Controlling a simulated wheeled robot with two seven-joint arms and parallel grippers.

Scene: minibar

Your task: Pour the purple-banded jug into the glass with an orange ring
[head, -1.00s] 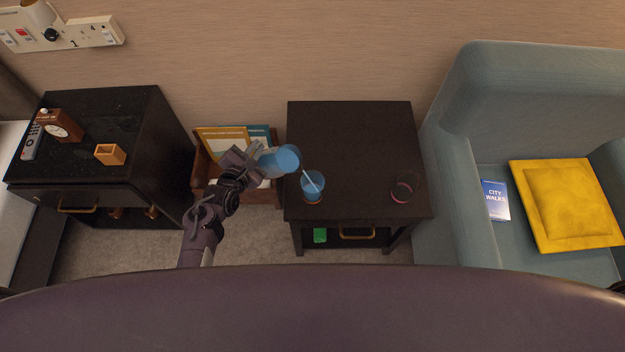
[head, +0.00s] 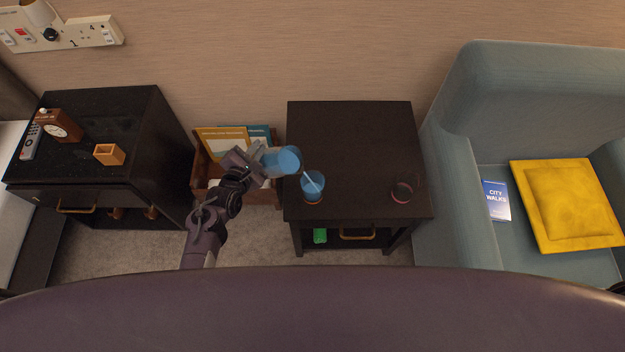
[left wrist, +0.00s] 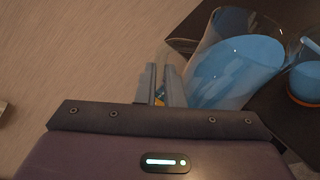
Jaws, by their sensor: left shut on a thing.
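My left gripper (head: 254,160) is shut on a clear jug (head: 283,160) that holds blue liquid. The jug is tilted, its mouth toward the glass on its right. No purple band can be made out on it. The jug also fills the upper right of the left wrist view (left wrist: 235,60). The glass with an orange ring (head: 313,187) stands upright on the dark table with blue liquid in it. Its orange base ring shows in the left wrist view (left wrist: 305,97). A thin pale line runs into this glass; I cannot tell if it is a straw or a stream. My right gripper is not in view.
A glass with a pink ring (head: 402,192) stands on the right of the dark table (head: 350,135). A rack with magazines (head: 222,140) stands left of the table. A black cabinet (head: 110,115) is further left, an armchair (head: 510,105) on the right.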

